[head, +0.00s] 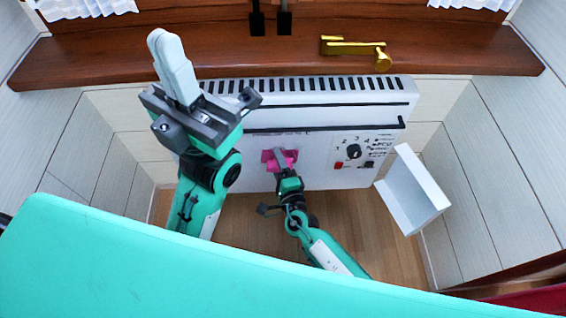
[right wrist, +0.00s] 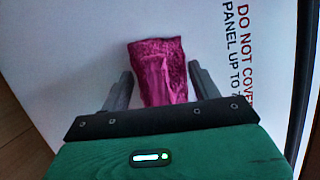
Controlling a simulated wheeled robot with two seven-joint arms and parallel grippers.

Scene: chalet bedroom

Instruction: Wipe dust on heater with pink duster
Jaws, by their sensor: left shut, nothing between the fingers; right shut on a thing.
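The heater (head: 318,165) is a white panel with a slotted top and a control dial, below the wooden sill. Its white face with red printing fills much of the right wrist view (right wrist: 80,60). The pink duster (head: 271,158) is at the lower front of the heater. My right gripper (head: 283,166) is shut on it, and the duster shows between the fingers in the right wrist view (right wrist: 162,65). I cannot tell whether it touches the panel. My left gripper (head: 165,45) is shut and empty, raised at the heater's left side. I cannot make out dust clearly.
A wooden sill (head: 220,58) runs above the heater, with a brass handle-like fitting (head: 355,46) on it. An open white box-like piece (head: 413,190) is right of the heater. Panelled walls close in both sides; some wooden floor (head: 370,245) is clear.

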